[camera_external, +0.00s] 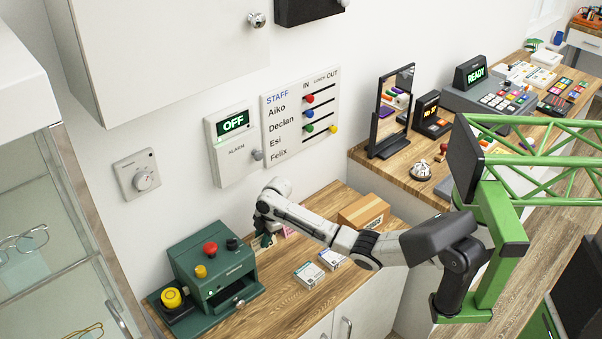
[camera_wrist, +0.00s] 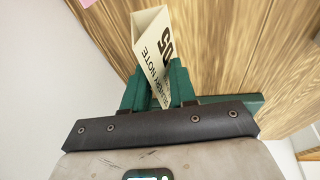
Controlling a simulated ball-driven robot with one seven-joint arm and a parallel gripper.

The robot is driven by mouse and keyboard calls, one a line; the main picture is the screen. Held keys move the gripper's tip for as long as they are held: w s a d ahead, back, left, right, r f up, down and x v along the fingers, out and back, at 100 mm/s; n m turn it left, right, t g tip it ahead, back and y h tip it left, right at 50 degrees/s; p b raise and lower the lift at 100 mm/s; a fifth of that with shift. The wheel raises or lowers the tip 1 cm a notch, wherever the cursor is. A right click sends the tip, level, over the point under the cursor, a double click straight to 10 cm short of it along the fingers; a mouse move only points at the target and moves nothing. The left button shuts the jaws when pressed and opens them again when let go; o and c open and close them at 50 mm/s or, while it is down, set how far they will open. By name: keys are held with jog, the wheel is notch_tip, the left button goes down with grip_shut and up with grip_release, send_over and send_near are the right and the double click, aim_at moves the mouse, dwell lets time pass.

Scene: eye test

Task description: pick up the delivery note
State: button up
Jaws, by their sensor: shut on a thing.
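The delivery note (camera_wrist: 152,45) is a small cream paper piece with dark print, reading "DELIVERY NOTE" along one part. In the wrist view it stands between the two green fingers of my gripper (camera_wrist: 158,88), which is shut on it. The note's far end sticks out beyond the fingertips. The wooden counter shows behind it; I cannot tell whether the note touches it. In the external view my gripper (camera_external: 264,241) is low over the counter near the wall, and the note cannot be made out there.
A green button box (camera_external: 213,268) stands left of my gripper. A cardboard box (camera_external: 363,212) and two small flat boxes (camera_external: 320,266) are to its right. A pink slip (camera_wrist: 87,3) lies close by. The staff board (camera_external: 300,113) and OFF alarm panel (camera_external: 233,143) are on the wall above.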

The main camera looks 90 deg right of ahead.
grip_shut()
jog(key=shift+r, duration=0.45)
notch_tip(320, 180, up, 2)
jog(key=shift+w+r, duration=0.1)
jog(key=shift+r, duration=0.05)
jog(key=s+a+r+p, duration=0.3)
jog(key=s+r, duration=0.2)
jog(key=s, duration=0.1)
jog(key=s+a+r+p, duration=0.3)
jog(key=s+r, duration=0.2)
jog(key=s, duration=0.2)
jog(key=shift+r, duration=0.2)
